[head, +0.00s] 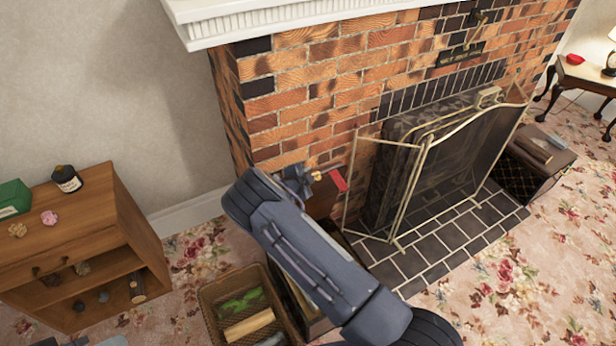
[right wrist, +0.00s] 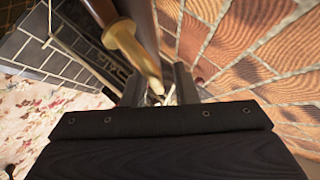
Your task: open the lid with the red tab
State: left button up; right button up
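The red tab (head: 337,179) stands beside the brick fireplace, just left of the fire screen. A brown wooden panel (head: 322,203), seemingly the lid, shows partly below it, and my right arm hides much of the rest. My right gripper (head: 301,182) is at a brass piece (head: 316,175), left of the red tab. In the right wrist view the brass piece (right wrist: 127,45) reaches down between the fingers of my right gripper (right wrist: 158,88), which stand apart with a gap. Firm contact is not clear. A grey part at the bottom left edge may be my left gripper (head: 75,342), mostly cut off.
A wicker basket (head: 207,293) with green and tan items stands left of my right arm. A wooden cabinet (head: 95,215) is at the left. The fire screen (head: 432,150) is close on the right, before the brick wall (head: 325,75).

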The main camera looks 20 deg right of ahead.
jog(key=shift+s+f, duration=0.15)
jog(key=shift+f, duration=0.05)
jog(key=shift+s+a+r, duration=0.1)
jog(key=shift+s+a, duration=0.05)
jog(key=shift+a, duration=0.05)
jog(key=v, duration=0.7)
jog(key=shift+r, duration=0.35)
jog(key=shift+a, duration=0.15)
